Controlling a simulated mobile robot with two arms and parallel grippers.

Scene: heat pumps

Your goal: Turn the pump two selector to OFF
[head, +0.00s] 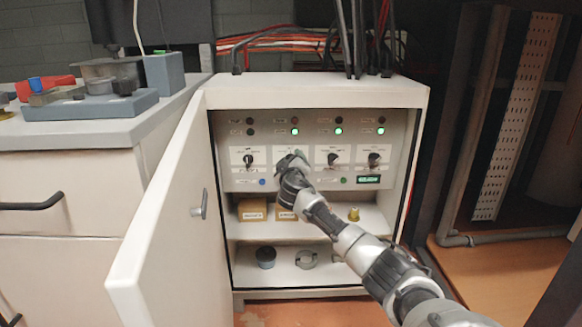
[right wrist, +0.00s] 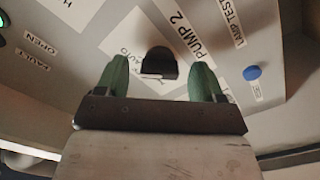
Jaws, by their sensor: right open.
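The pump two selector (right wrist: 159,63) is a black knob on a white plate marked PUMP 2 in the right wrist view. AUTO and part of another label beginning with H show near it; I cannot read its exact setting. My right gripper (right wrist: 160,80) is open, with one green finger on each side of the knob. I cannot tell whether either finger touches it. In the head view my right gripper (head: 292,160) is at the second selector of the panel and hides it. My left gripper is not in view.
The cabinet door (head: 175,215) stands open on the left. Other selectors flank mine, one at left (head: 249,160) and one at right (head: 333,158). A blue button (right wrist: 252,72) sits close to the knob. Below, a shelf (head: 240,228) holds small boxes.

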